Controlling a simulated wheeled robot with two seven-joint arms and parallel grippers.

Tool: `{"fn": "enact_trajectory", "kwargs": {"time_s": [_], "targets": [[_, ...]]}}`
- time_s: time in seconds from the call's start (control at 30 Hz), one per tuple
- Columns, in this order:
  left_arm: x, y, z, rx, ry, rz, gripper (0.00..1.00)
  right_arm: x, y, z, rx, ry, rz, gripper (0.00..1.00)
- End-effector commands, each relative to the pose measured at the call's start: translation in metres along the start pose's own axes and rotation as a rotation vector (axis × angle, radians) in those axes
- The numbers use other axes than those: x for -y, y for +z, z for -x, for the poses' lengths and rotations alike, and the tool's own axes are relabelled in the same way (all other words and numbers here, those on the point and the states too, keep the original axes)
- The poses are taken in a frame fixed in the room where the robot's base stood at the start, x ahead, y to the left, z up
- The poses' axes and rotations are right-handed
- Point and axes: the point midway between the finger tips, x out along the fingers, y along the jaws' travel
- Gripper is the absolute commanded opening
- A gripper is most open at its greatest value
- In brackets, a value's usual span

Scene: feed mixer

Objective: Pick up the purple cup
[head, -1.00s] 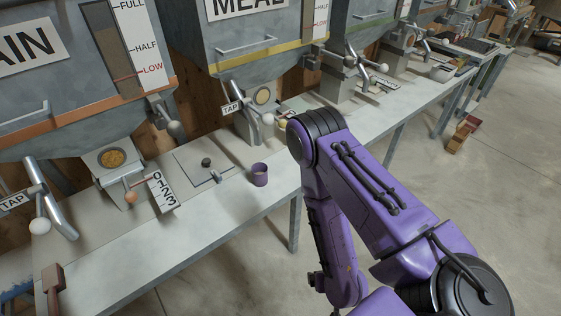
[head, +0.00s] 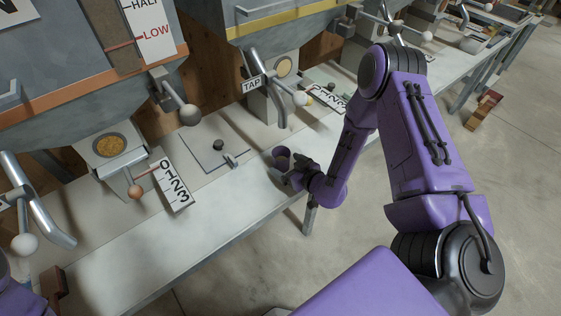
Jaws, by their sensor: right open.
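The purple cup (head: 282,156) stands upright on the pale bench top near its front edge. My right gripper (head: 288,177) is open and reaches the cup from its front right side. Its dark fingers are low at the cup and overlap the cup's lower part in the head view. I cannot tell whether they touch it or stand on both sides of it.
A square panel with a dark knob (head: 218,145) lies left of the cup. A tap lever (head: 271,88) and a number card (head: 174,185) are nearby. Hoppers (head: 85,50) hang over the back of the bench (head: 225,205). Its front strip is mostly clear.

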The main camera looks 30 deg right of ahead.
Motion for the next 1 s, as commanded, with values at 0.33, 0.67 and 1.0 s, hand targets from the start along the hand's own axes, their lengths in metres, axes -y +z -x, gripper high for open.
{"fn": "enact_trajectory", "kwargs": {"time_s": [0.33,0.67,1.0], "targets": [[-0.002,0.006,-0.015,-0.001,0.000,0.000,0.92,0.003,-0.002,-0.035,0.001,-0.001,-0.001,0.91],[-0.002,0.006,-0.015,-0.001,0.000,0.000,0.92,0.003,-0.002,-0.035,0.002,-0.001,-0.001,0.35],[-0.002,0.006,-0.016,-0.001,0.000,0.000,0.92,0.004,-0.007,-0.033,0.001,-0.003,-0.001,0.34]]}}
